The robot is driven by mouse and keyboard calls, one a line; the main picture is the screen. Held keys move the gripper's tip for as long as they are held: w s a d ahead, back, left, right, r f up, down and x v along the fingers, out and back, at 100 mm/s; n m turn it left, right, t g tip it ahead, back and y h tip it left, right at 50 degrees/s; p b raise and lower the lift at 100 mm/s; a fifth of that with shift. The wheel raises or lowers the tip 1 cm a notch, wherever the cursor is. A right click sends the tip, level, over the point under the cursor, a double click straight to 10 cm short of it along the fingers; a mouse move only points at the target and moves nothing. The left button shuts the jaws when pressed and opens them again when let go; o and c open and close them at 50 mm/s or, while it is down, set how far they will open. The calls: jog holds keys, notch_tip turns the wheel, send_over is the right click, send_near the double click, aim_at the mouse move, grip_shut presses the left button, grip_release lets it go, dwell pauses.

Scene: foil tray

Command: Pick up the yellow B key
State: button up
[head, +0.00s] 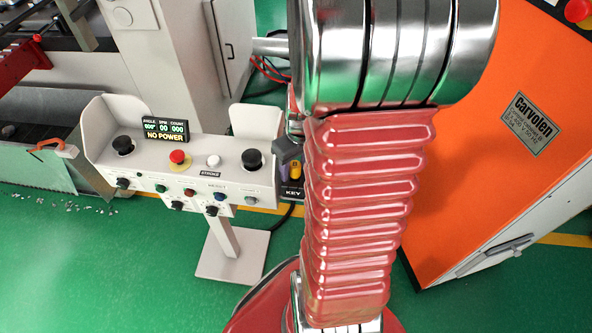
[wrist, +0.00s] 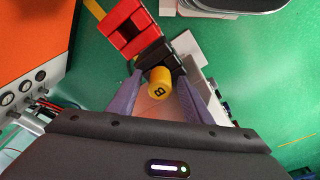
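The yellow B key (wrist: 160,83) shows in the wrist view as a short yellow cylinder with a dark B on its end face. It sits at a black holder (wrist: 152,53). My gripper (wrist: 159,77) has its two purple fingers on either side of the key, with small gaps visible between fingers and key, so it looks open around it. In the head view, the yellow key (head: 296,170) shows just above a black plate marked KEY, at the right end of the control console. One purple finger shows beside it; my arm hides much of the gripper.
The white console (head: 195,178) carries knobs, buttons and a display reading NO POWER. An orange cabinet (head: 500,130) stands to the right. Green floor is open in front of the console.

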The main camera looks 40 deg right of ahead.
jog(key=c, duration=1.1)
jog(key=shift+o, duration=0.2)
jog(key=shift+r, duration=0.1)
notch_tip(320, 180, up, 18)
dwell(0.7)
jog(key=shift+r, duration=2.65)
